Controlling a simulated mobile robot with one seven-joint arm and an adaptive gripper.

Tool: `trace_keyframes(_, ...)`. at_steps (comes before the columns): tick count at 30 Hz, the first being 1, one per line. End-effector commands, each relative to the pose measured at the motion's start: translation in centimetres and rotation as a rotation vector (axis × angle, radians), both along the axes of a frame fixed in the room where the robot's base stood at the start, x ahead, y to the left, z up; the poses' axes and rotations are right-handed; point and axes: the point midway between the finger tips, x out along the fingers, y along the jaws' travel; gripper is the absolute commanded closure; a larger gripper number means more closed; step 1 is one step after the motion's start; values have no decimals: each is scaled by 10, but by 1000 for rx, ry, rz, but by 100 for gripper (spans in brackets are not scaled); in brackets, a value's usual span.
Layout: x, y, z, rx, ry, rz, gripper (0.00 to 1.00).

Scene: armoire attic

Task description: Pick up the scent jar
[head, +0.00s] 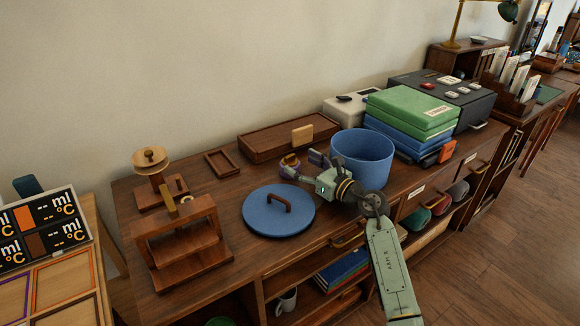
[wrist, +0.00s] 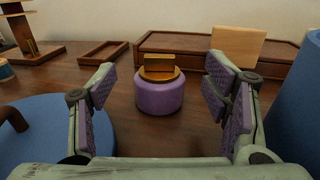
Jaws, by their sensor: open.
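The scent jar looks like a small, squat purple jar with a gold-brown lid and a block-shaped knob. It stands upright on the wooden cabinet top, in the middle of the wrist view (wrist: 159,98). In the head view it is small and partly hidden by my gripper (head: 289,161). My gripper (head: 304,166) is open and low over the cabinet top. In the wrist view its two purple-padded fingers (wrist: 160,88) stand left and right of the jar, with clear gaps on both sides. The jar appears just beyond the fingertips, untouched.
A blue round lid (head: 265,217) lies close on the left, and a blue tub (head: 375,150) stands close on the right. Behind is a shallow wooden box (head: 265,146) with a light wood block (head: 302,135). A wooden stand (head: 182,250) is farther left.

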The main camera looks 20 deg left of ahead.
Motion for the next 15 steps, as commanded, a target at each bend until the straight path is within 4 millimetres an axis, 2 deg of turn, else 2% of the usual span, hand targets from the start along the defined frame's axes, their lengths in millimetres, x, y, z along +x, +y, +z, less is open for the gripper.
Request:
trace_keyframes(3,7,19,3,0,2,5,30)
trace_keyframes(9,21,43,2,-1,0,3,30)
trace_keyframes(15,25,48,0,1,0,0,30)
